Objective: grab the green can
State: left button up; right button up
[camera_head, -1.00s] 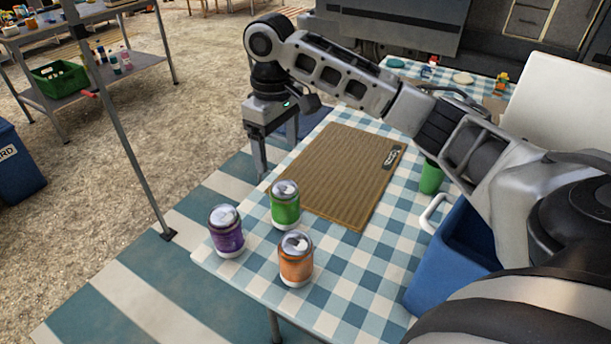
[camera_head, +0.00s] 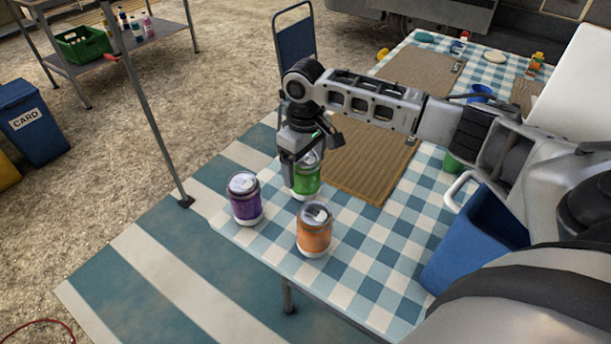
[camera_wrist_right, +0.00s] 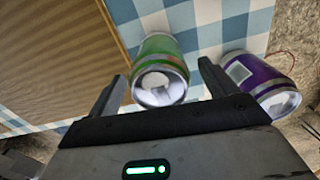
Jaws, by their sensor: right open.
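The green can (camera_head: 307,181) stands upright on the checked table, close to the edge of a brown mat. My right gripper (camera_head: 289,172) is at the can's upper left and hides part of it. In the right wrist view the green can (camera_wrist_right: 161,68) shows between the two open fingers of my right gripper (camera_wrist_right: 168,88), just ahead of them. I cannot tell if either finger touches it. My left gripper does not show.
A purple can (camera_head: 245,199) and an orange can (camera_head: 314,230) stand near the green one. The purple can is right of the fingers in the right wrist view (camera_wrist_right: 262,84). The brown mat (camera_head: 370,165) lies behind. A blue bin (camera_head: 480,240) stands at right.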

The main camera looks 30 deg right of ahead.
notch_tip(320, 180, down, 2)
jog(key=shift+f, duration=0.15)
jog(key=c, duration=1.3)
